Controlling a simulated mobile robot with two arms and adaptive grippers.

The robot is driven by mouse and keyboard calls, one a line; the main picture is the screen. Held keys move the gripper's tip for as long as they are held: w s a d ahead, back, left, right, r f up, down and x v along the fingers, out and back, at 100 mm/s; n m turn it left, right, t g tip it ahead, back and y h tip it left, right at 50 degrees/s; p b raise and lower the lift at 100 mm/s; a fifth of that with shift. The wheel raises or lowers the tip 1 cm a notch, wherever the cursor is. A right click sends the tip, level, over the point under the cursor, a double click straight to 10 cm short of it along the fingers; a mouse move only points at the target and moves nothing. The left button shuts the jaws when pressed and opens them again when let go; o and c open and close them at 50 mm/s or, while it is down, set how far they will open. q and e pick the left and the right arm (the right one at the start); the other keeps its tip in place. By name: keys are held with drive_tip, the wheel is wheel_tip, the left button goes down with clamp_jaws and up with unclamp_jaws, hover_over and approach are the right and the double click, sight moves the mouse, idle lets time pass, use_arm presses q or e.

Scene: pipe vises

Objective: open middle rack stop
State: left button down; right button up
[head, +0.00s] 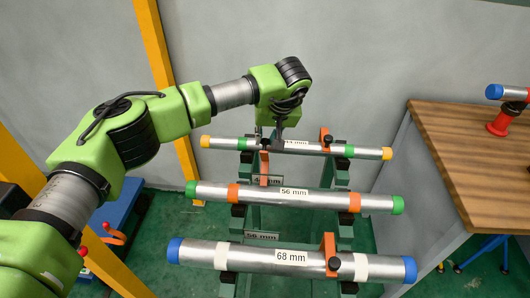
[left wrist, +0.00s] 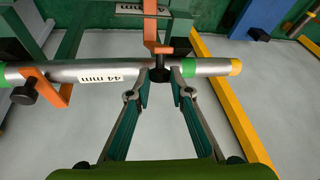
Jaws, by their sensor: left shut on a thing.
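The middle rack stop (head: 264,168) is an orange bar with a black knob. It is tipped back behind the 56 mm pipe (head: 262,191), toward the 44 mm pipe (head: 226,142), and does not cross its own pipe. My left gripper (head: 271,138) reaches down from above at the 44 mm pipe. In the left wrist view, the left gripper (left wrist: 160,84) is shut on the black knob (left wrist: 160,73) of the stop, whose orange bar (left wrist: 150,28) runs up from there. The gripper partly hides the knob in the head view. My right gripper is not in view.
Another orange stop (head: 326,138) stands at the 44 mm pipe. A wooden bench (head: 470,150) is at the right, and a yellow post (head: 155,45) stands behind my left arm.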

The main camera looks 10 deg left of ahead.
use_arm(q)
drive_tip(key=shift+w+f+b, duration=0.25)
drive_tip(key=shift+w+b, duration=0.25)
drive_tip(key=shift+w, duration=0.55)
drive_tip(key=shift+w+f+b, duration=0.2)
drive_tip(key=shift+w+b, duration=0.3)
drive_tip(key=shift+w, duration=0.5)
drive_tip(key=c, duration=2)
unclamp_jaws()
drive_tip(key=shift+o, duration=0.6)
drive_tip(key=shift+f, duration=0.15)
drive_tip(key=shift+s, duration=0.1)
drive_tip(key=v, duration=1.2)
